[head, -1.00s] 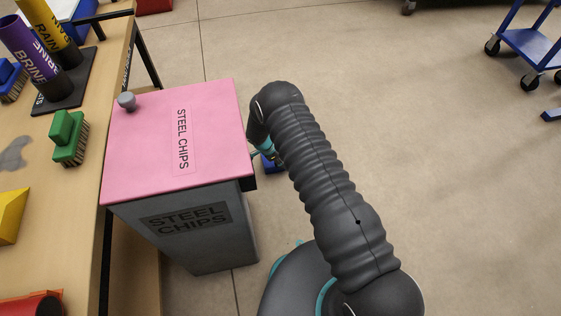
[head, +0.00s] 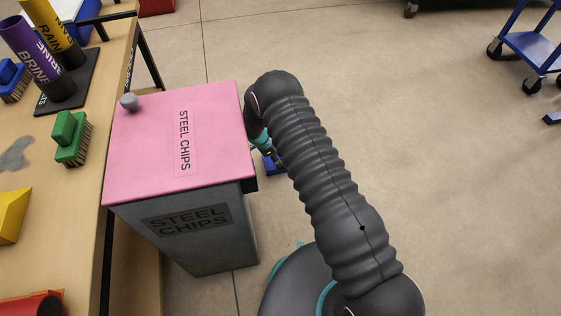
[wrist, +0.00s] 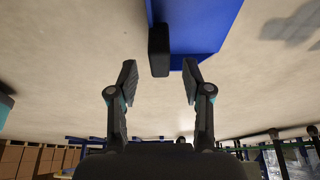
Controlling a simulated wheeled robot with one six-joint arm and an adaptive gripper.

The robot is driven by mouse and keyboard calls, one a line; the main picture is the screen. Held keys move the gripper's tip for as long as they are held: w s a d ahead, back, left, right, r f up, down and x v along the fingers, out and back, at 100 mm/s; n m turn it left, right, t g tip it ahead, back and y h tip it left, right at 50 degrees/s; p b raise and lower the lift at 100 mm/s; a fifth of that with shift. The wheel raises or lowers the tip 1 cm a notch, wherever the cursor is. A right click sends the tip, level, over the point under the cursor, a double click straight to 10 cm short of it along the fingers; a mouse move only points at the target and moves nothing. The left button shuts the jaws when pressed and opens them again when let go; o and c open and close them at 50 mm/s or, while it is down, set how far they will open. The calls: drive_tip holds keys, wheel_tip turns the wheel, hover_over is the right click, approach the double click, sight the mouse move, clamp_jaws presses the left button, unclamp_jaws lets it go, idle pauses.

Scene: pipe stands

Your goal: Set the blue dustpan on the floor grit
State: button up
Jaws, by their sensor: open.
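The blue dustpan (wrist: 198,25) lies on the floor at the top of the wrist view. Its black handle end (wrist: 159,50) points toward my gripper (wrist: 160,70). My gripper is open, with one finger to each side of the line of the handle; I cannot tell whether the handle is between the tips or just beyond them. In the head view a bit of the dustpan (head: 272,166) shows beside the bin, and my arm mostly hides the gripper. A dark patch (wrist: 290,22) shows on the floor in the wrist view; I cannot tell if it is grit or shadow.
A grey bin with a pink lid (head: 180,140), marked STEEL CHIPS, stands close left of my arm. A workbench (head: 60,195) with brushes and tubes runs along the left; a grey smear (head: 15,154) lies on it. The floor at right is clear up to a blue cart (head: 525,45).

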drive_tip(key=shift+v, duration=1.25)
drive_tip(key=d+r+n+y, duration=0.1)
drive_tip(key=d+r+n, duration=0.15)
drive_tip(key=r, duration=0.85)
drive_tip(key=d+r+n, duration=0.1)
drive_tip(key=d+r, duration=0.3)
drive_tip(key=r, duration=0.8)
drive_tip(key=s+d+r+n+t+y, duration=0.1)
drive_tip(key=s+d+r, duration=0.2)
drive_tip(key=r, duration=0.5)
drive_tip(key=s+d+r+n, duration=0.2)
drive_tip(key=s+d+r, duration=0.1)
drive_tip(key=r, duration=0.4)
drive_tip(key=s+d+r+n+t+y, duration=0.15)
drive_tip(key=s+d+r+n, duration=0.35)
drive_tip(key=s+r, duration=0.75)
drive_tip(key=s+d+r+n+t, duration=0.1)
drive_tip(key=s+d+n+t, duration=0.1)
drive_tip(key=s, duration=1.3)
drive_tip(key=shift+s+d+n+y, duration=0.35)
drive_tip(key=shift+d+n, duration=0.3)
drive_tip(key=shift+d, duration=0.25)
drive_tip(key=shift+r, duration=0.15)
